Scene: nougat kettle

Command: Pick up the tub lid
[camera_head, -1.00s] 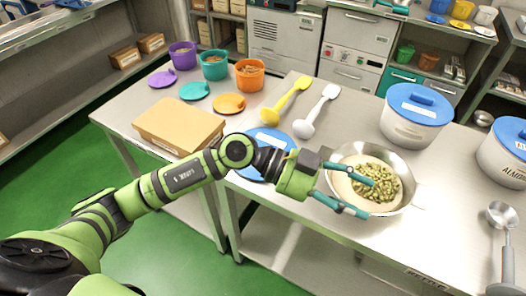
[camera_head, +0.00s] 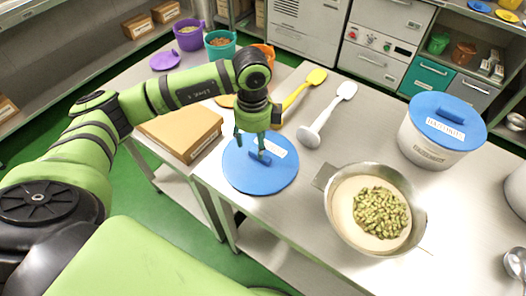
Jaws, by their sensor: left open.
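A round blue tub lid (camera_head: 258,181) with a white label lies flat on the metal table. My left gripper (camera_head: 250,151) points down over the lid, its teal-green fingers apart. The fingertips are close to the lid's raised handle; I cannot tell whether they touch it. The gripper covers the lid's far edge and part of its handle. Nothing is lifted. My right gripper is out of view.
A pan (camera_head: 339,224) of cream and green nuts stands right of the lid. A white tub (camera_head: 428,148) wears a blue lid. White (camera_head: 327,116) and yellow (camera_head: 297,97) spoons lie behind. A cardboard box (camera_head: 181,130) stands left.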

